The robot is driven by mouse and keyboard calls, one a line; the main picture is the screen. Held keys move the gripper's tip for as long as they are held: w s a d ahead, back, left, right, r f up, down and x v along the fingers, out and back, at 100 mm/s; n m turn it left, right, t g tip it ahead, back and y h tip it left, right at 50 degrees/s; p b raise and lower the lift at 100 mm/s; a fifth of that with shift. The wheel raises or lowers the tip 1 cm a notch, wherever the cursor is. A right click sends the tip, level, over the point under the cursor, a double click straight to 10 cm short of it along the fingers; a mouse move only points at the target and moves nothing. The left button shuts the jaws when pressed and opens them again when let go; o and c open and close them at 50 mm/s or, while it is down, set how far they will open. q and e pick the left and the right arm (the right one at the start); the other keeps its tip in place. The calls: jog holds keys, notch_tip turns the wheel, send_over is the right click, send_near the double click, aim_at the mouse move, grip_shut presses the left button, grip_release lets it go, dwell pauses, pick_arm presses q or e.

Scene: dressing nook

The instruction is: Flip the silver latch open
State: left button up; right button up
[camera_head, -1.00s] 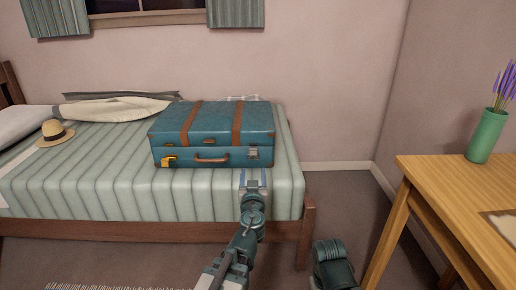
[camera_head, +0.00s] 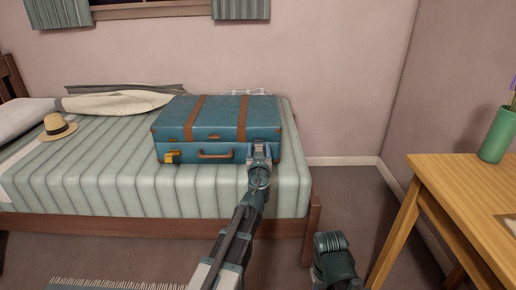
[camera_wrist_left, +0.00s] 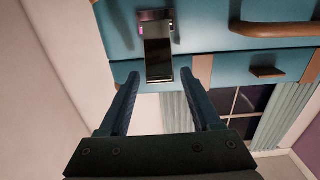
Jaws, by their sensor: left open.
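The teal suitcase (camera_head: 205,120) lies closed on the bed, its front facing me. Its silver latch (camera_wrist_left: 157,50) shows in the left wrist view, upright on the suitcase front across the lid seam. In the head view my left gripper (camera_head: 260,148) covers the latch. In the left wrist view the gripper (camera_wrist_left: 156,78) is open, its two fingers on either side of the latch's lower end in the picture, with nothing between them. Contact cannot be told.
A yellow latch (camera_head: 171,157) and a brown handle (camera_head: 215,155) are on the suitcase front. The striped bed (camera_head: 100,170) holds a straw hat (camera_head: 57,127). A wooden table (camera_head: 450,180) with a green vase (camera_head: 497,135) stands at right.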

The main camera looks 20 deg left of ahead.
pick_arm(q)
jog(key=shift+c, duration=0.2)
grip_shut()
dwell(1.3)
